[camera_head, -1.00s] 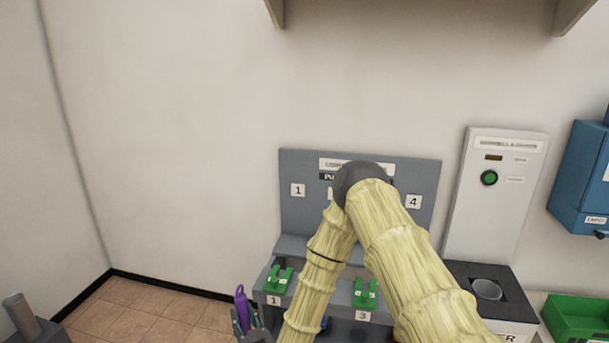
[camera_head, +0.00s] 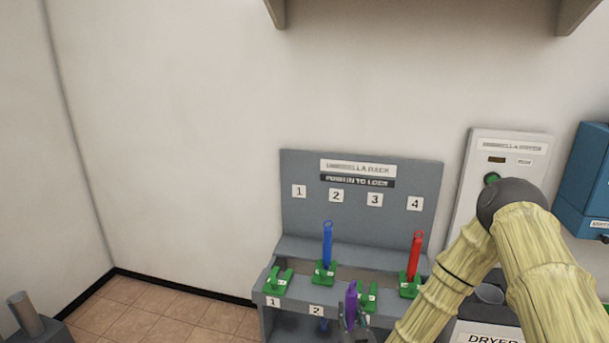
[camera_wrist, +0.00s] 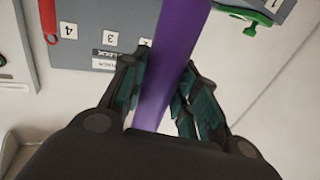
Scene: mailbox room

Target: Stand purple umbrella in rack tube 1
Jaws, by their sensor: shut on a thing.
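The purple umbrella (camera_head: 351,302) is held in my gripper (camera_head: 354,328), in front of the rack near tube 3 in the head view. In the wrist view the purple umbrella (camera_wrist: 172,60) runs between the two fingers of my gripper (camera_wrist: 160,95), which is shut on it. The grey umbrella rack (camera_head: 300,225) has a board numbered 1 to 4. Rack tube 1 (camera_head: 277,281), at the far left, has a green clamp and no umbrella in it. The lower end of the purple umbrella is hidden.
A blue umbrella (camera_head: 327,245) stands in tube 2 and a red umbrella (camera_head: 416,255) in tube 4. A white dryer panel (camera_head: 505,160) and a blue box (camera_head: 585,180) are on the wall at right.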

